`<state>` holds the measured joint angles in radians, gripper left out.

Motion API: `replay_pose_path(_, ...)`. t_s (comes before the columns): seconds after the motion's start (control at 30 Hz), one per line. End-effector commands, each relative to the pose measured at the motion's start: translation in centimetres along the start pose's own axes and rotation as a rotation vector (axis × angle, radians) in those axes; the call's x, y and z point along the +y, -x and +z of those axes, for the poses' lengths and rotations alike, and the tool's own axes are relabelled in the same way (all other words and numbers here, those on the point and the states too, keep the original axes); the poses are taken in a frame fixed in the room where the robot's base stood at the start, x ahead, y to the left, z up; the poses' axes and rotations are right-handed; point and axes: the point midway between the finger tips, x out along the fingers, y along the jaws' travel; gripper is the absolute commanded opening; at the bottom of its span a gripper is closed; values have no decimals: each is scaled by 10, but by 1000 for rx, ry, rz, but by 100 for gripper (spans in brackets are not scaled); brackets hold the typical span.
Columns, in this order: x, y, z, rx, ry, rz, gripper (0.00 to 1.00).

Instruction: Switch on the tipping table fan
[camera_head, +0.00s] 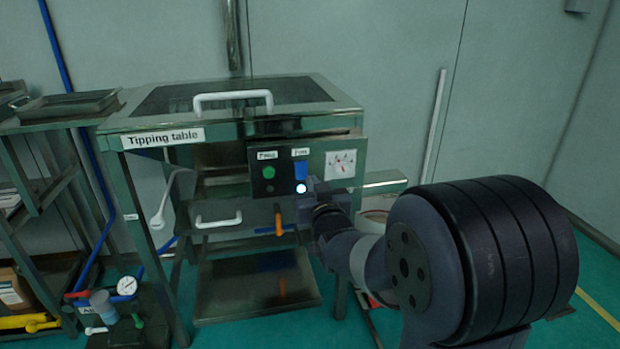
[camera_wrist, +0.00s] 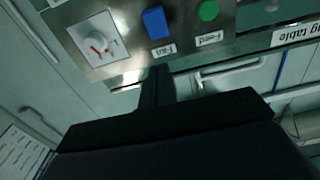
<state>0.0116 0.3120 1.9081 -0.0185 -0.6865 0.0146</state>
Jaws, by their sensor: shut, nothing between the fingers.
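The tipping table (camera_head: 120,140) stands in front, with a control panel (camera_head: 318,190) on its front face. The panel carries a blue fan switch (camera_head: 301,169), a green feed button (camera_head: 268,172) and a dial (camera_head: 341,163). A round spot (camera_head: 301,188) below the blue switch glows bright white; a matching one below the green button is dark. My gripper (camera_head: 312,186) is close in front of the panel, just right of the bright spot, shut and empty. In the wrist view the panel appears upside down, and the shut fingers (camera_wrist: 158,78) point towards the blue switch (camera_wrist: 157,23); contact cannot be told.
A white handle (camera_head: 233,101) is on the table top and another (camera_head: 218,220) on the front below. An orange-handled valve (camera_head: 278,220) sits under the panel. A shelf (camera_head: 62,115) stands at left, and a gauge (camera_head: 127,286) lies low in front of it. Green floor is free at right.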

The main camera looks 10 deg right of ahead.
Motion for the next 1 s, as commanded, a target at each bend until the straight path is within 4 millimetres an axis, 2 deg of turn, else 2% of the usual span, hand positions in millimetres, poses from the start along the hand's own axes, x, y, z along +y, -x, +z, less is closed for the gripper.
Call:
replay_pose_path(0.2, 0, 34, -10, 0, 0, 0, 0)
replay_pose_path(0.4, 0, 47, -12, 0, 0, 0, 0)
replay_pose_path(0.8, 0, 48, -11, -1, 0, 0, 0)
replay_pose_path(1.0, 0, 33, -6, -2, 0, 0, 0)
